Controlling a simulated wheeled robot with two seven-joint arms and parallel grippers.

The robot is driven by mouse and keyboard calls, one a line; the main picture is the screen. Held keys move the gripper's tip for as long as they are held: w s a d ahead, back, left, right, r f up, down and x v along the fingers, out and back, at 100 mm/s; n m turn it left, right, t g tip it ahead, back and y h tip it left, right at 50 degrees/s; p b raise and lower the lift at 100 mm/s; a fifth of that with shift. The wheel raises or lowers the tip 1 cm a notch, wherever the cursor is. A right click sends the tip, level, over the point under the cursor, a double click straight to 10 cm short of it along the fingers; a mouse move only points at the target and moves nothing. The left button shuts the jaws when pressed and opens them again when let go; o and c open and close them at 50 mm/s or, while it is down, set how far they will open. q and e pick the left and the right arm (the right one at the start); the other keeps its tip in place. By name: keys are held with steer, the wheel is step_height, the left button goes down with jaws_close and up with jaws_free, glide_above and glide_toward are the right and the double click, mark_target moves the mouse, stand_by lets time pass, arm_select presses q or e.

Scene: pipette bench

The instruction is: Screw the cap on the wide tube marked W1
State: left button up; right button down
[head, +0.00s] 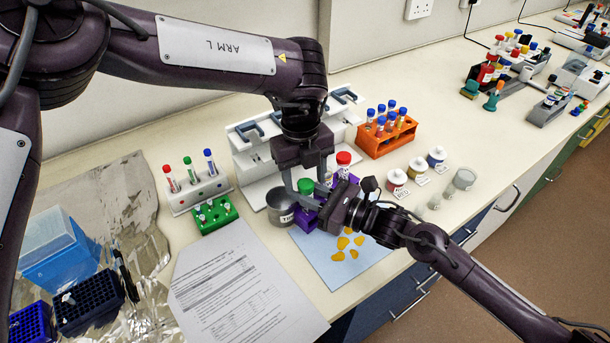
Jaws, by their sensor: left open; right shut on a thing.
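A purple rack (305,219) stands at the back edge of a blue mat. A green cap (306,186) shows above its left part and a red-capped tube (343,158) stands at its far right. My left gripper (305,186) points down, open, with its fingers on either side of the green cap. My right gripper (322,202) reaches in from the right, shut at the rack just below the green cap, seemingly on the wide tube there. The grippers hide that tube's body and its thread. I cannot read a W1 mark.
A metal cup (280,207) stands close left of the rack. A white pipette stand (262,165) is behind, an orange tube rack (387,136) behind right. Yellow pieces (343,243) lie on the blue mat (325,262). Lidded jars (397,183) stand right; a printed sheet (240,285) lies front left.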

arm_select(q)
step_height(320, 180, up, 12)
steer(key=shift+w+a, duration=0.3)
steer(key=shift+w, duration=0.05)
arm_select(e)
steer(key=c, duration=1.1)
jaws_free()
arm_select(q)
steer(key=shift+f, duration=0.1)
arm_select(e)
steer(key=b+v, duration=0.2)
steer(key=v, duration=0.4)
steer(key=shift+s+d+f, duration=0.15)
steer(key=shift+d+f, duration=0.05)
steer(key=shift+d, duration=0.15)
arm_select(q)
steer(key=shift+f+b, duration=0.35)
steer(key=shift+f, duration=1)
arm_select(e)
steer(key=shift+s+d+r, duration=0.15)
steer(key=shift+s+d, duration=0.1)
steer(key=shift+d, duration=0.2)
